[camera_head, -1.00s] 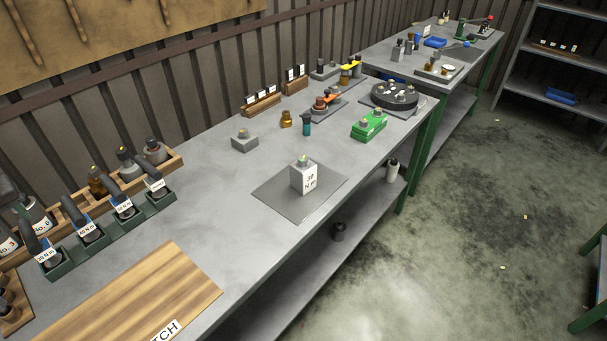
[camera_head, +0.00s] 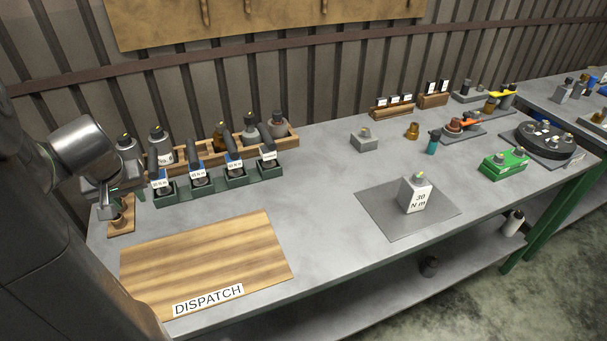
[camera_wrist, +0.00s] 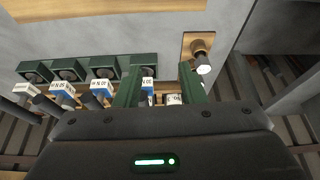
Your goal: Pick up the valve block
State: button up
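A pale grey block (camera_head: 415,195) with a "30 N m" label and a small brass-coloured top stands upright on a dark grey mat (camera_head: 375,218), right of the middle of the bench. A smaller grey block (camera_head: 364,141) with a fitting on top sits farther back; I cannot tell for certain which one is the valve block. My gripper (camera_head: 110,205) is at the far left, above the bench's left end, well away from both blocks. In the wrist view its two green fingers (camera_wrist: 160,85) are apart with nothing gripped. Neither block shows there.
A green rack (camera_head: 217,188) holds several labelled torque tools, with wooden bins of bottles behind. A small wooden stand (camera_head: 121,222) is below my gripper. The wooden dispatch board (camera_head: 205,262) lies bare at the front left. A green box (camera_head: 503,163) and black round fixture (camera_head: 545,140) are at right.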

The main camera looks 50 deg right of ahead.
aim_at(412, 197)
jog(key=k+l, duration=0.2)
jog(key=l, duration=0.15)
jog(key=k+l+z, duration=0.1)
jog(key=l, duration=0.25)
jog(key=k+l, duration=0.25)
jog(key=l, duration=0.15)
jog(key=k+l, duration=0.2)
jog(key=l, duration=0.15)
jog(key=k+l+z, duration=0.1)
jog(key=l, duration=0.3)
jog(key=k+l, duration=0.25)
jog(key=l, duration=0.15)
jog(key=k+l+z, duration=0.1)
jog(key=l, duration=0.25)
jog(key=k, duration=0.05)
